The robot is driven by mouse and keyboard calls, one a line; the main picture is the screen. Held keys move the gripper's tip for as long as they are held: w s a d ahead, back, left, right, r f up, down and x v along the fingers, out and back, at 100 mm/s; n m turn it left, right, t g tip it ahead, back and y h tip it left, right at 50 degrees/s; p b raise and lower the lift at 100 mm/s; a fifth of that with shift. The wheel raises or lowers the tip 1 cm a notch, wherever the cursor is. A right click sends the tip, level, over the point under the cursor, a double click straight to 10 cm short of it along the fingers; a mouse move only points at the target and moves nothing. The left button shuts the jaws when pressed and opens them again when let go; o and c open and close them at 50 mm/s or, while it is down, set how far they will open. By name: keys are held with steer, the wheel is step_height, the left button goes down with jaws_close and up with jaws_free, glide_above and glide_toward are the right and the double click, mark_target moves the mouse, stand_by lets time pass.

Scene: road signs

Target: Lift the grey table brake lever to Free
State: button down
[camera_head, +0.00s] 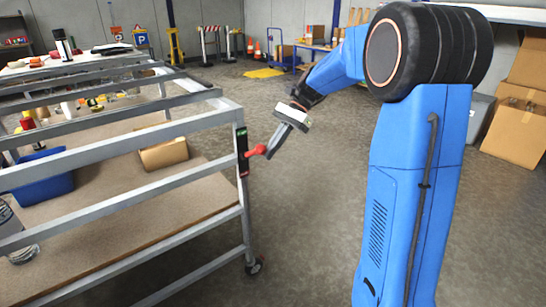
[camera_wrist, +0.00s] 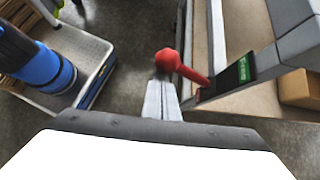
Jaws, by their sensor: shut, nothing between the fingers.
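The grey table (camera_head: 120,138) is a metal frame with rails and a brown lower shelf. On its right corner post is a black brake plate (camera_head: 242,150) with a green label at the top, also seen in the wrist view (camera_wrist: 240,72). A red lever (camera_head: 251,153) with a round red knob (camera_wrist: 167,60) sticks out from the plate, slightly upward, around mid-height. My gripper (camera_head: 270,155) is shut and empty, with its fingertips right at the knob. In the wrist view my gripper (camera_wrist: 163,85) points at the knob; whether they touch I cannot tell.
A blue bin (camera_head: 42,178) and a cardboard box (camera_head: 163,154) sit on the table's lower shelf. Cardboard boxes (camera_head: 515,120) stand at the right wall. Cones and a blue cart (camera_head: 312,55) are at the back. The floor right of the table is clear.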

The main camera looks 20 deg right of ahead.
steer(key=shift+w+r, duration=0.2)
steer(key=shift+r, duration=0.15)
steer(key=shift+a+r, duration=0.1)
stand_by(0.3)
steer(key=w+d+r, duration=0.3)
steer(key=w+d, duration=0.1)
steer(key=d, duration=0.4)
steer(key=shift+r, duration=0.2)
stand_by(0.3)
steer(key=shift+s, duration=0.15)
